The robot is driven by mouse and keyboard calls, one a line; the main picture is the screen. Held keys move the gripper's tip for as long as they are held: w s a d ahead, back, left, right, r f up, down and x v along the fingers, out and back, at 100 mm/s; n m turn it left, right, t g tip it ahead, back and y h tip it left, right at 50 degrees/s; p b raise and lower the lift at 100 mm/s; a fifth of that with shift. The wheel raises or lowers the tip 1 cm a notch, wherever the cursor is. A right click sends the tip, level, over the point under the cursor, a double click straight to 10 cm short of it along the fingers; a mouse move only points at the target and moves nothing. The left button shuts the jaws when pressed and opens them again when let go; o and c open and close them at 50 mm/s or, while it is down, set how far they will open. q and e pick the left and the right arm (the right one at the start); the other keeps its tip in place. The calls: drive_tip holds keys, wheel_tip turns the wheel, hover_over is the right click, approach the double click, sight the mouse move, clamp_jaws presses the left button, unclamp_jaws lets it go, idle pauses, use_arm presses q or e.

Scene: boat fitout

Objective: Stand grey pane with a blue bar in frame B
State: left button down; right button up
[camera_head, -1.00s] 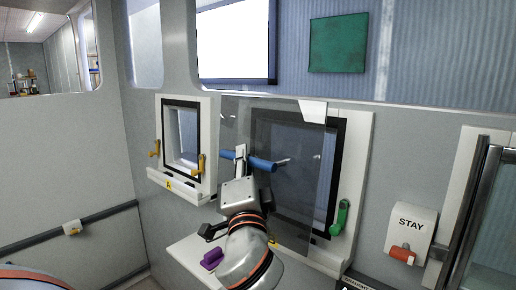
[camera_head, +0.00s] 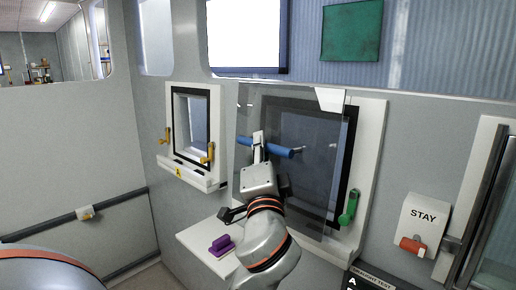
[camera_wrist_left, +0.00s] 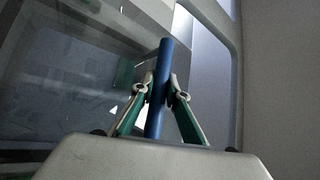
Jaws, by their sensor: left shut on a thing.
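The grey see-through pane (camera_head: 311,190) stands roughly upright in front of the larger white frame (camera_head: 370,140) with a dark inner border, at right of centre. A white patch marks its top right corner. My left gripper (camera_head: 264,149) is shut on the pane's blue bar (camera_head: 284,151). The left wrist view shows both fingers around the blue bar (camera_wrist_left: 160,85). The pane sits left of the frame's opening and overlaps most of it. Whether its lower edge touches the frame is unclear. The frame's letter is not readable. My right gripper is out of view.
A smaller frame (camera_head: 219,130) with yellow latches and a yellow tag is at left. A green latch (camera_head: 348,207) is on the larger frame's right side. A purple thing (camera_head: 221,245) lies on a white shelf (camera_head: 196,237). A STAY box (camera_head: 424,220) is at right.

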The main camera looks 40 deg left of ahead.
sight(275, 142)
use_arm(q)
drive_tip(key=shift+w+d+b, duration=0.1)
drive_tip(key=shift+w+b, duration=0.3)
drive_tip(key=shift+w, duration=0.85)
drive_tip(key=shift+w+d+f+b, duration=0.15)
drive_tip(key=shift+w+b, duration=0.3)
drive_tip(key=shift+w, duration=0.85)
drive_tip(key=shift+w+f+b, duration=0.2)
drive_tip(key=shift+w+b, duration=0.2)
drive_tip(key=shift+w, duration=0.7)
drive_tip(key=shift+w+f+b, duration=0.2)
drive_tip(key=shift+f+b, duration=0.6)
drive_tip(key=shift+f, duration=0.5)
drive_tip(key=c, duration=2)
unclamp_jaws()
drive_tip(key=shift+d, duration=0.1)
drive_tip(key=shift+o, duration=0.4)
